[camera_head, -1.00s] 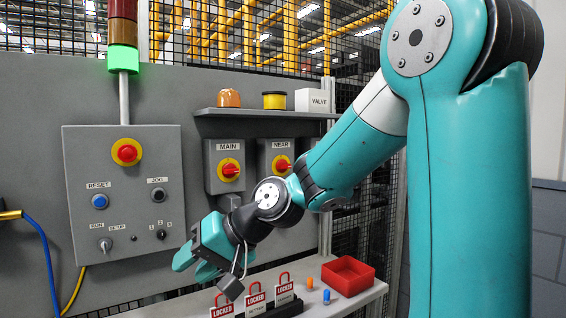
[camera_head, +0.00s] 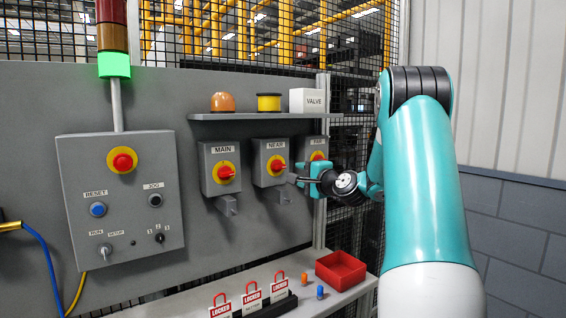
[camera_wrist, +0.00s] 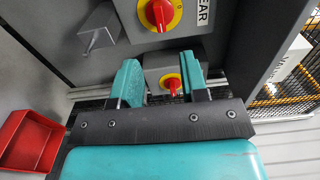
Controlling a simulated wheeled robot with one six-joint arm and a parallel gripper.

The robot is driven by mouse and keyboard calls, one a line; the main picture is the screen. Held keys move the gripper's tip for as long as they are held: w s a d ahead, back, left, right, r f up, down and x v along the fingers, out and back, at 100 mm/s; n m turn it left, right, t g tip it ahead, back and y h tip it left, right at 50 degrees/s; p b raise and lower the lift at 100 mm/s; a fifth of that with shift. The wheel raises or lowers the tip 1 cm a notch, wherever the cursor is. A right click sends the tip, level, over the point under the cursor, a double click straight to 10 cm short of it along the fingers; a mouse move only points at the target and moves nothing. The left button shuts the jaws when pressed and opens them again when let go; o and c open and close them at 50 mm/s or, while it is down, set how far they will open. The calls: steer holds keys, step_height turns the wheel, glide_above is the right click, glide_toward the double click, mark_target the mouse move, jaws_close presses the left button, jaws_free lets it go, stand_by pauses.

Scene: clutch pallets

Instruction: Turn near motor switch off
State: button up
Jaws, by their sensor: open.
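The near switch is a grey box (camera_head: 262,150) labelled NEAR with a red knob (camera_head: 277,166) on a yellow plate. In the wrist view its red knob (camera_wrist: 158,12) is at the top edge, beyond the fingers, with the label partly cut off. My gripper (camera_head: 303,178) is to the right of this knob in the head view, in front of the far switch. In the wrist view my gripper (camera_wrist: 160,78) is open and empty, its teal fingers apart. The far switch's red knob (camera_wrist: 172,84) shows behind the gap between them. I see no contact with the near knob.
The main switch (camera_head: 226,172) is at the left. Small grey brackets (camera_head: 278,197) hang under switches.

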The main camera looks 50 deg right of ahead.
mark_target(282, 168)
steer(key=p+x, duration=0.4)
steer(key=x, duration=0.6)
steer(key=shift+w, duration=0.25)
jaws_close()
